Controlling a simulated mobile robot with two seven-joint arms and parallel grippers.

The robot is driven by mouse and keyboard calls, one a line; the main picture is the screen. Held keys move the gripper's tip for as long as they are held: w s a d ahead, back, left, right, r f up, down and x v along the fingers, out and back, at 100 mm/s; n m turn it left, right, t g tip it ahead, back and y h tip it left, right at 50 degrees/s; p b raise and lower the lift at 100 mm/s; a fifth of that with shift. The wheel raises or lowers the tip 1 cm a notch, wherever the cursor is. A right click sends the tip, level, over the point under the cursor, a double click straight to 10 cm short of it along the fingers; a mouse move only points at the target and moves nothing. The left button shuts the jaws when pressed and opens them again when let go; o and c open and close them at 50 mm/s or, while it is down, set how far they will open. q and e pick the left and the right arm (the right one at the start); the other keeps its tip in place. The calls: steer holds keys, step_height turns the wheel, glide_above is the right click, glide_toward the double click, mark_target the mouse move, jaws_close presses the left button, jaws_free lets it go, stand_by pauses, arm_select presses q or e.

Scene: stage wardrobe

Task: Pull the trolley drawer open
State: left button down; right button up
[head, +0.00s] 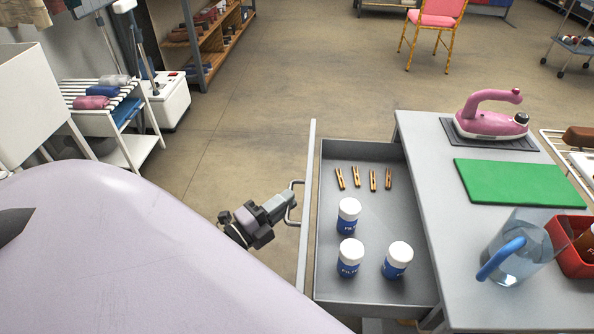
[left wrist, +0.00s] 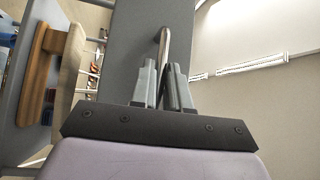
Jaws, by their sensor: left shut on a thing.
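The grey trolley drawer (head: 375,215) stands well out from the left side of the grey trolley (head: 462,240) in the head view. Several wooden pegs (head: 364,179) and three white-capped jars with blue labels (head: 349,258) are inside it. My left gripper (head: 287,204) is shut on the drawer's metal handle (head: 293,192), on the outer face of the drawer front. In the left wrist view the two fingers (left wrist: 162,88) are on either side of the handle bar (left wrist: 163,50). My right gripper is not in view.
On the trolley top are a pink iron (head: 490,115), a green mat (head: 514,183), a clear jug with a blue handle (head: 515,250) and a red bin (head: 570,245). A shelf with rolled cloths (head: 100,92) stands at the left. The floor beyond the drawer is clear.

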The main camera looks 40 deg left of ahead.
arm_select(q)
steer(key=shift+a, duration=0.15)
steer(key=c, duration=1.2)
jaws_free()
steer(key=shift+o, duration=0.2)
steer(key=shift+s, duration=0.1)
steer(key=v, duration=0.7)
